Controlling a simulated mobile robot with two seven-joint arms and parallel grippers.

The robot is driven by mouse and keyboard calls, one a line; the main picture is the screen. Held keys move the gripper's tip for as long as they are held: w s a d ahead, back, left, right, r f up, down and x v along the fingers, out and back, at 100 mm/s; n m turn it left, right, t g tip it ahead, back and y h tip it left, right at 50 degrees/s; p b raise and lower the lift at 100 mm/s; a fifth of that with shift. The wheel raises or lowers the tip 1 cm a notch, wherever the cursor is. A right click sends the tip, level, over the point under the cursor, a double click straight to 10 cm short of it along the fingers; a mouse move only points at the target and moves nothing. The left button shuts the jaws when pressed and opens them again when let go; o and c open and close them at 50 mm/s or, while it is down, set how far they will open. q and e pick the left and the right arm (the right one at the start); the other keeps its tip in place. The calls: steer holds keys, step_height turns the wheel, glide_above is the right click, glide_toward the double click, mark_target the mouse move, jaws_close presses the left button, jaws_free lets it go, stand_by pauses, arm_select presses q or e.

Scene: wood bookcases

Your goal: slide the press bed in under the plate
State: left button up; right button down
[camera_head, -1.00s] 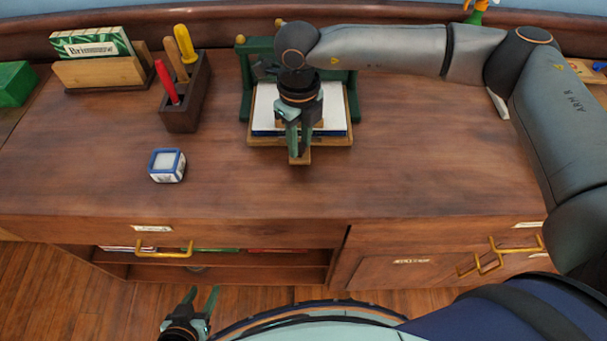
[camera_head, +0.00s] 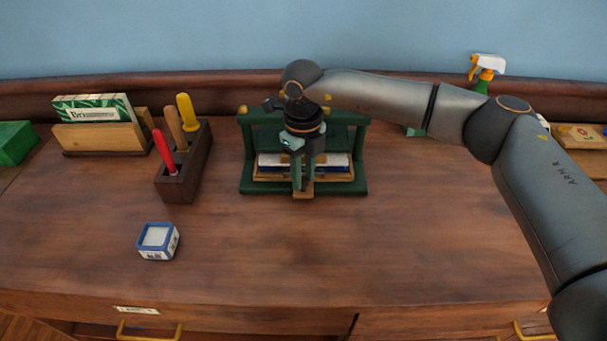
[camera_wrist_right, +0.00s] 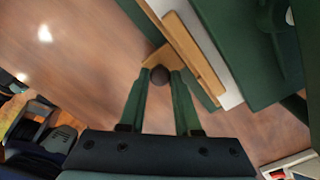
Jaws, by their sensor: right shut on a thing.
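The green book press (camera_head: 361,165) stands toward the back of the wooden desk top. Its wooden bed (camera_head: 264,175), carrying a blue-edged book with white pages (camera_head: 335,161), lies low in the frame under the green plate (camera_head: 335,138). My right gripper (camera_head: 302,188) is at the front of the bed, over its projecting wooden tab. In the right wrist view the fingers (camera_wrist_right: 158,77) are shut on a dark round knob (camera_wrist_right: 160,75) on this tab, beside the bed's wooden edge (camera_wrist_right: 195,55). The right hand hides the middle of the press. My left gripper is out of view.
A dark holder (camera_head: 180,178) with red, brown and yellow handles stands left of the press. A small blue-and-white box (camera_head: 158,241) sits at front left. A card rack (camera_head: 100,138) and a spray bottle (camera_head: 486,72) are farther back. The desk's front middle is clear.

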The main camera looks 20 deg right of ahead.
steer(key=shift+w+d+r, duration=0.1)
steer(key=shift+w+r, duration=0.05)
steer(key=shift+w, duration=0.15)
steer(key=c, duration=0.9)
jaws_free()
steer(key=o, duration=0.3)
step_height(320, 180, up, 12)
steer(key=shift+r, duration=0.15)
steer(key=shift+s, duration=0.1)
